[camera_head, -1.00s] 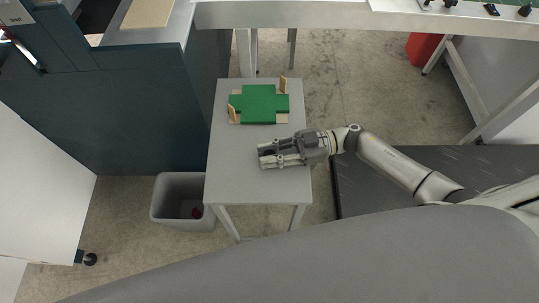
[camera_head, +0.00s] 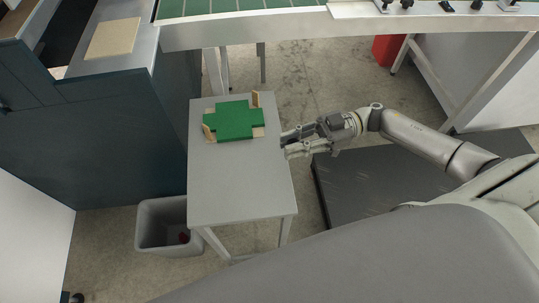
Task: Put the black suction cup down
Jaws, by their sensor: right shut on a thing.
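My right gripper (camera_head: 286,143) is at the right edge of the small grey table (camera_head: 238,185), its fingers pointing left. It is shut on a small dark thing between its fingers, which looks like the black suction cup (camera_head: 297,141). The fingers hide much of it. I cannot tell how high it is above the table top. My left gripper is not in view.
A green cross-shaped sheet (camera_head: 234,122) with wooden blocks lies on the table's far half; the near half is clear. A grey bin (camera_head: 167,220) stands left of the table. Small black items (camera_head: 407,4) sit on a bench (camera_head: 440,15) at top right.

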